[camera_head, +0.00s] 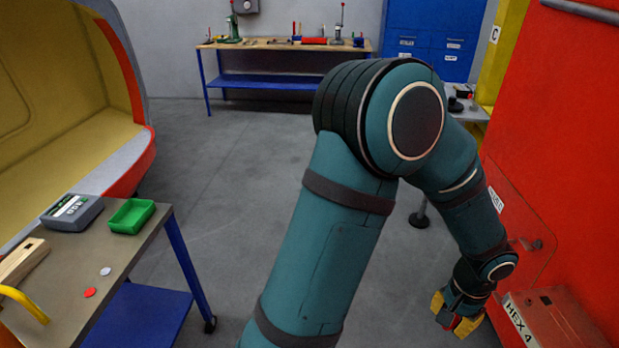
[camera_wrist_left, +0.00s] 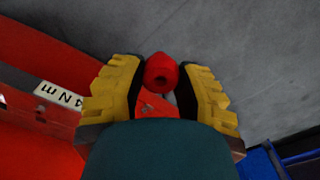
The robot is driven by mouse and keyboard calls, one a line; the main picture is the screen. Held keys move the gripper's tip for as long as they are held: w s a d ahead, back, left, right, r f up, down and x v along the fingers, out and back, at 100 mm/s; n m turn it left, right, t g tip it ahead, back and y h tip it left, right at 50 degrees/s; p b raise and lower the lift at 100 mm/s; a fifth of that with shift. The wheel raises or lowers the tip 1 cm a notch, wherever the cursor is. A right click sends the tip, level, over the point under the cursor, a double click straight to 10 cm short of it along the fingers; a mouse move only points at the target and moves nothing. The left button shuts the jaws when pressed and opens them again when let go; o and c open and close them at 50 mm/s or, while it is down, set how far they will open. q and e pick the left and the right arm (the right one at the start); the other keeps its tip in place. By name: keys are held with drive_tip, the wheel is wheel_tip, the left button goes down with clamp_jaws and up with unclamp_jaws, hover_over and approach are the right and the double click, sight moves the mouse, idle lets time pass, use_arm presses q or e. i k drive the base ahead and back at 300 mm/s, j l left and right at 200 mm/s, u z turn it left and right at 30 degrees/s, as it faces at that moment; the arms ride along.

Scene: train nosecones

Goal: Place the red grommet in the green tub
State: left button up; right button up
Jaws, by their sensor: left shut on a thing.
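The green tub (camera_head: 131,216) is an open, empty-looking box at the far right corner of the cart top on the left. My left gripper (camera_head: 457,318) is low at the lower right, far from the tub. Its yellow fingers are shut on a red rounded piece with a dark hole (camera_wrist_left: 161,71), which looks like the red grommet. In the left wrist view, the gripper (camera_wrist_left: 160,88) has this piece between its fingertips. A second red patch (camera_wrist_left: 154,104) shows just below it; I cannot tell what it is. My right gripper is not in view.
The cart top (camera_head: 120,262) also bears a grey scale (camera_head: 72,212), a red disc (camera_head: 90,292), a white disc (camera_head: 106,271) and a wooden block (camera_head: 20,262). A red HEX 4 box (camera_head: 555,318) is beside the gripper, near the red panel (camera_head: 560,130). Floor lies between.

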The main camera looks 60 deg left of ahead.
sight(134, 219)
drive_tip(key=j+u, duration=0.2)
drive_tip(key=u, duration=1.15)
drive_tip(key=i+j+u, duration=0.1)
drive_tip(key=u, duration=0.3)
drive_tip(key=i+u, duration=0.15)
drive_tip(key=u, duration=0.3)
drive_tip(key=i+u, duration=0.15)
drive_tip(key=u, duration=0.25)
drive_tip(key=i+u, duration=0.45)
drive_tip(key=i+l+u, duration=0.25)
drive_tip(key=u, duration=0.2)
drive_tip(key=i+l+u, duration=0.1)
drive_tip(key=i+l, duration=0.5)
